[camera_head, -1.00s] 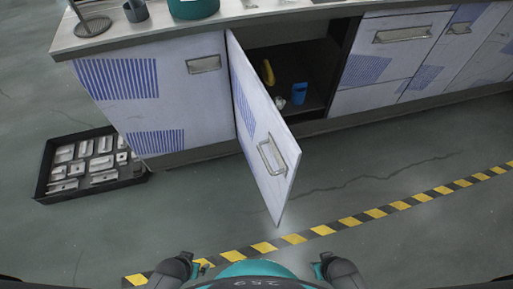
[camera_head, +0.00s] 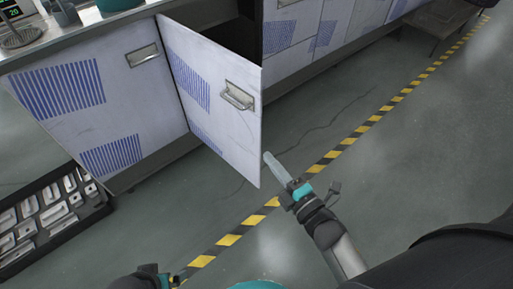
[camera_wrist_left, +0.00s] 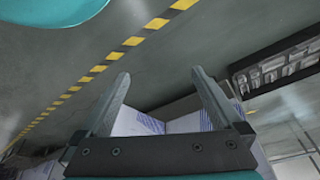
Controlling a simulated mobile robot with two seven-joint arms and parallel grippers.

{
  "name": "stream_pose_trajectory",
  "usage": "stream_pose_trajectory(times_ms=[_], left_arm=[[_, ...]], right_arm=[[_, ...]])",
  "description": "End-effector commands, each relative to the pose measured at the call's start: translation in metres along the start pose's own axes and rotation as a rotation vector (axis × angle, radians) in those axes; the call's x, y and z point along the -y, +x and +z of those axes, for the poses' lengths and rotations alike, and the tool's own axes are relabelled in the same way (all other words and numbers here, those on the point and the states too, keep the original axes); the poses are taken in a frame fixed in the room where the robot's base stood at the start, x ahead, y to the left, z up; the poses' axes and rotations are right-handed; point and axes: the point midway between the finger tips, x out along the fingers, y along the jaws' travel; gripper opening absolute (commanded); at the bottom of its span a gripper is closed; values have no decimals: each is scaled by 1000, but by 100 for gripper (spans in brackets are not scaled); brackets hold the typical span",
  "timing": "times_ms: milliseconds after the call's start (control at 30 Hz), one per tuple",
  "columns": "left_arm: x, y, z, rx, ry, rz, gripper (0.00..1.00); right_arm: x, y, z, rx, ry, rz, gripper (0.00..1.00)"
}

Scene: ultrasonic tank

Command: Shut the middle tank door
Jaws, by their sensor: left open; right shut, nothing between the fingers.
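The middle tank door (camera_head: 214,100) is a white panel with blue stripes and a metal handle (camera_head: 238,97). It stands open, swung out from the cabinet on its left-hand hinge side, with a dark cavity (camera_head: 232,36) behind it. My right gripper (camera_head: 268,160) is shut and empty, close to the lower free edge of the door; I cannot tell whether it touches. My left gripper shows in the left wrist view (camera_wrist_left: 160,95), open and empty, with the striped cabinet front far beyond its fingers.
A black tray of metal parts (camera_head: 98,206) lies on the floor at left; it also shows in the left wrist view (camera_wrist_left: 236,84). Yellow-black floor tape (camera_head: 228,239) runs diagonally. The floor right of the door is clear. The worktop (camera_head: 88,34) holds equipment.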

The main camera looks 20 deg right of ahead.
Motion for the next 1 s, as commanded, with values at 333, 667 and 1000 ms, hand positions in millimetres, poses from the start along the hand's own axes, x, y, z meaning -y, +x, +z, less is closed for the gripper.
stream_pose_trajectory(times_ms=[333,667,1000], left_arm=[[0,-16,-11,-29,-2,-1,100],[2,-45,-24,-76,-4,-4,100],[2,-66,-30,-105,-5,-6,100]], right_arm=[[-5,38,-2,-12,-27,20,0],[-4,98,-2,-11,-25,17,0],[-5,109,33,-10,-26,13,0]])
